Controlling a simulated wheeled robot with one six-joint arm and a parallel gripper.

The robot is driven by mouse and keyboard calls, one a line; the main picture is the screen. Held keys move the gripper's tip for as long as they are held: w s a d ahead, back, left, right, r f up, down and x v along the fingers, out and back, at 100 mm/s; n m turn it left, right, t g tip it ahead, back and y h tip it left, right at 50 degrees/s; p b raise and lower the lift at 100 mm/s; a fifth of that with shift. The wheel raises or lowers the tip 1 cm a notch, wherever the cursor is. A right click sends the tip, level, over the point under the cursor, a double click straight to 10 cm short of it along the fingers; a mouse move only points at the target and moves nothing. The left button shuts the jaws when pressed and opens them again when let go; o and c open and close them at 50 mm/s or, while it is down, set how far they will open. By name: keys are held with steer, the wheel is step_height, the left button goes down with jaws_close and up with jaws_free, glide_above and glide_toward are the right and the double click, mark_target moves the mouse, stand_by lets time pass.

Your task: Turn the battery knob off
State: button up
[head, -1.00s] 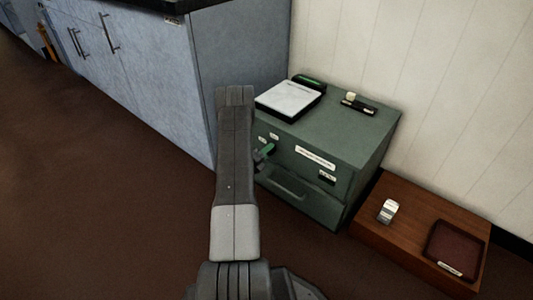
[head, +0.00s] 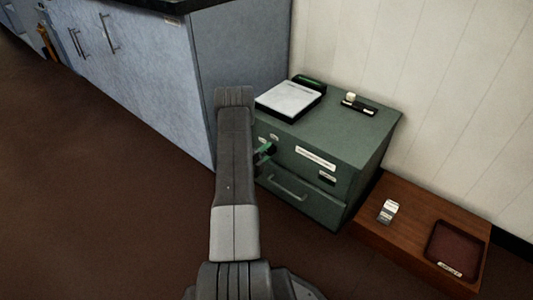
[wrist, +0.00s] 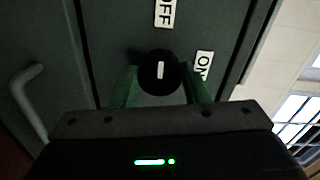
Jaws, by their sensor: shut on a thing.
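The battery knob (wrist: 172,78) is round and black with a white mark, on the front of the green cabinet (head: 320,150). In the wrist view its mark stands upright, pointing toward the OFF label (wrist: 165,12) above. The ON label (wrist: 203,64) is to its right. My gripper (wrist: 160,88) is shut on the knob, with one green finger on each side. In the head view my arm hides the knob, and only part of my gripper (head: 265,150) shows at the cabinet front.
A drawer handle (head: 288,189) is below on the cabinet; it also shows in the wrist view (wrist: 28,95). A white-topped box (head: 289,97) and a small black switch (head: 358,106) are on top. A low wooden stand (head: 405,225) is to the right. Open floor lies left.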

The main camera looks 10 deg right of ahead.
steer(key=o, duration=1)
steer(key=p+v, duration=0.3)
steer(key=v, duration=1.1)
steer(key=shift+p, duration=0.4)
steer(key=b+x, duration=0.3)
steer(key=x, duration=1.1)
steer(key=shift+b, duration=0.4)
